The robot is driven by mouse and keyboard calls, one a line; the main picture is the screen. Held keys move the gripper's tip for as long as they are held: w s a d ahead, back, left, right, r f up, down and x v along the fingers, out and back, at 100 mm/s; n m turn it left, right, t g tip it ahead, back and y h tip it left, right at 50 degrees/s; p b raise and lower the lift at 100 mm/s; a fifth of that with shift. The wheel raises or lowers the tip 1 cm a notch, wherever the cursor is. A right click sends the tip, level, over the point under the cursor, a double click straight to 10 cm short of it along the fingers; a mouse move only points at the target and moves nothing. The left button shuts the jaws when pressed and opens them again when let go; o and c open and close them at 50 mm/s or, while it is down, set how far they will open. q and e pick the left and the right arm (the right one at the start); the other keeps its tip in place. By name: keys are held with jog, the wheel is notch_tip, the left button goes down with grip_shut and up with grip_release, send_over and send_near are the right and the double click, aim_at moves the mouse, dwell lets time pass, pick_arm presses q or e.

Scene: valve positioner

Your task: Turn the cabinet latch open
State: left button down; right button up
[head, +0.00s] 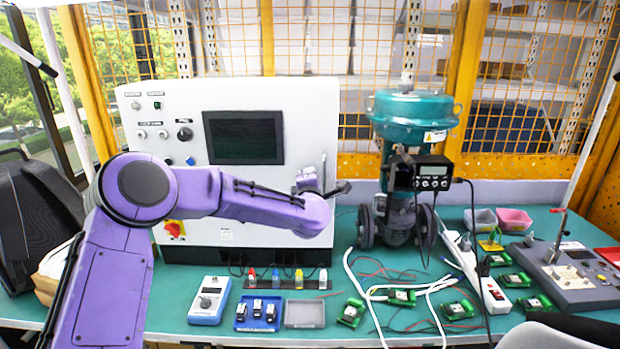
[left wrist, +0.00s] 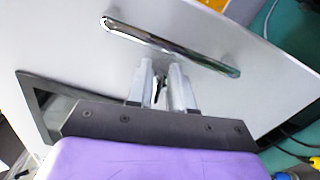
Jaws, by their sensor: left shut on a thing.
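The cabinet (head: 305,110) is a large white box with a dark screen on its front, standing on the bench in the head view. Its chrome bar handle (left wrist: 185,50) crosses the left wrist view just beyond my fingertips. My left gripper (head: 322,183) is at the right part of the cabinet front. How far the latch is turned cannot be told. My right gripper is not in view.
A teal valve (head: 405,120) with a positioner stands right of the cabinet. A blue meter (head: 209,300), small trays (head: 304,314), green boards (head: 352,312) and loose cables lie in front. A power strip (head: 490,291) and a grey test board (head: 575,275) are at the right.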

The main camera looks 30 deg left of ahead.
pick_arm(q)
jog(key=shift+a+f+m, duration=0.1)
jog(key=shift+f+m, duration=0.1)
jog(key=shift+m, duration=0.8)
jog(key=c, duration=1.3)
grip_release()
jog(key=shift+o, duration=0.4)
jog(key=shift+a, duration=0.15)
jog(key=shift+s, duration=0.1)
jog(key=b+v, duration=0.3)
jog(key=v, duration=0.7)
jog(key=shift+s+d+b, duration=0.15)
jog(key=shift+d+b, duration=0.1)
jog(key=shift+b, duration=0.05)
